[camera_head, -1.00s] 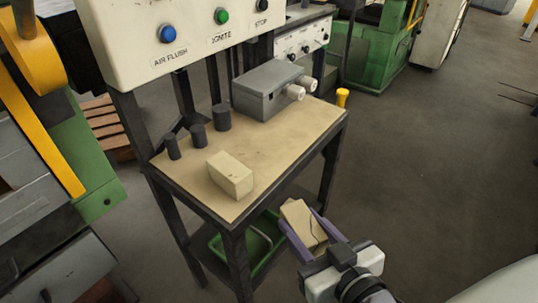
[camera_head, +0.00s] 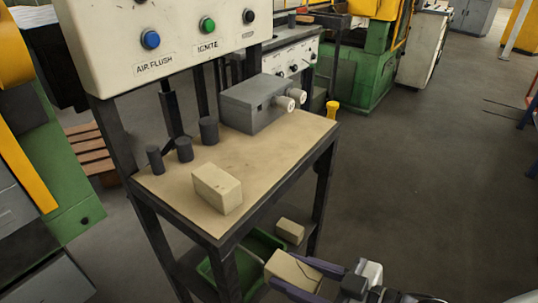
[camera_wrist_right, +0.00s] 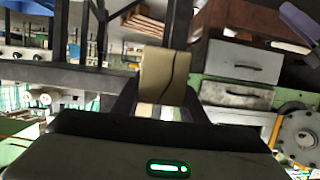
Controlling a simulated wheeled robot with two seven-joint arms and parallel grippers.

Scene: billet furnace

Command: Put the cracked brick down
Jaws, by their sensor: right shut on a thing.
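The cracked brick (camera_head: 293,270) is beige with a dark crack line. My right gripper (camera_head: 298,275) is shut on it, with a purple finger on either side, in front of the bench and below its top. The right wrist view shows the same brick (camera_wrist_right: 164,75) between the fingers, its crack running down the face. A whole beige brick (camera_head: 217,188) sits on the bench top (camera_head: 265,155). Another brick (camera_head: 290,230) lies on the lower shelf. A purple piece (camera_wrist_right: 300,22) at the right wrist view's upper right may be my left gripper; its jaws cannot be made out.
A green tray (camera_head: 257,246) is on the lower shelf, partly hidden by a bench leg. Dark cylinders (camera_head: 184,149) and a grey box with white knobs (camera_head: 255,104) stand on the bench top. A button panel (camera_head: 160,35) rises behind.

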